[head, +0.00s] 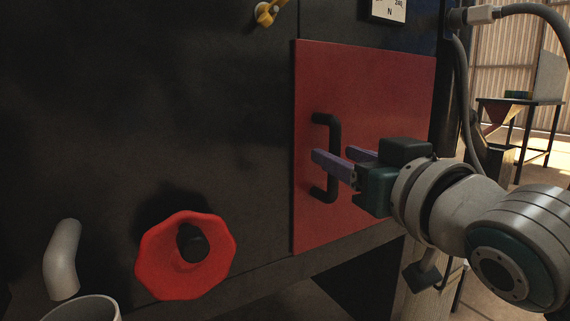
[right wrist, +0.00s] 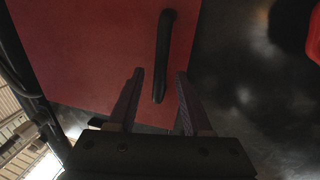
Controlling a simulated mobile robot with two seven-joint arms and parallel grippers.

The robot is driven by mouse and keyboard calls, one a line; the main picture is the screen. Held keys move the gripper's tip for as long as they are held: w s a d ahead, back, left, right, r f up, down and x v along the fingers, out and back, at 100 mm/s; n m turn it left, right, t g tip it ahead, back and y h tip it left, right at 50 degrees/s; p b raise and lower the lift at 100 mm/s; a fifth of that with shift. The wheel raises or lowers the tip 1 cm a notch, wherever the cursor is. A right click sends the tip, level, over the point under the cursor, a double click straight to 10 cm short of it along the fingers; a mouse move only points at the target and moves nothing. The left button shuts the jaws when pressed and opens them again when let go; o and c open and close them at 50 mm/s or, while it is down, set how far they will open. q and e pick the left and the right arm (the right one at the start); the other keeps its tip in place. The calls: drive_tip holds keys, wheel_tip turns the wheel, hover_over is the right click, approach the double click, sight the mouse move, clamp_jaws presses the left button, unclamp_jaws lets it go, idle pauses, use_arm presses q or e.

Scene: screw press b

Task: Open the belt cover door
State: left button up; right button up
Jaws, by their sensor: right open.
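The belt cover door (head: 370,90) is a flat red panel on the dark machine body. It looks shut, flush with the body. Its black bar handle (head: 334,130) stands upright near the door's left edge. My right gripper (head: 335,155) is open at the handle, one finger on the near left side of the bar and the other partly hidden behind. In the right wrist view the handle (right wrist: 165,50) reaches down between the tips of my open right gripper (right wrist: 160,75), apart from both fingers. The left gripper is not in view.
A red funnel-shaped part (head: 185,258) sticks out of the machine (head: 150,110) at lower left, near a grey bent pipe (head: 62,258). A yellow lever (head: 268,12) is above. A grey hose (head: 535,12) hangs at upper right. A table (head: 520,102) stands far behind.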

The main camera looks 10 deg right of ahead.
drive_tip(key=shift+w+a+b, duration=0.15)
drive_tip(key=shift+w+b, duration=0.15)
drive_tip(key=shift+w, duration=0.95)
drive_tip(key=shift+c, duration=0.4)
clamp_jaws()
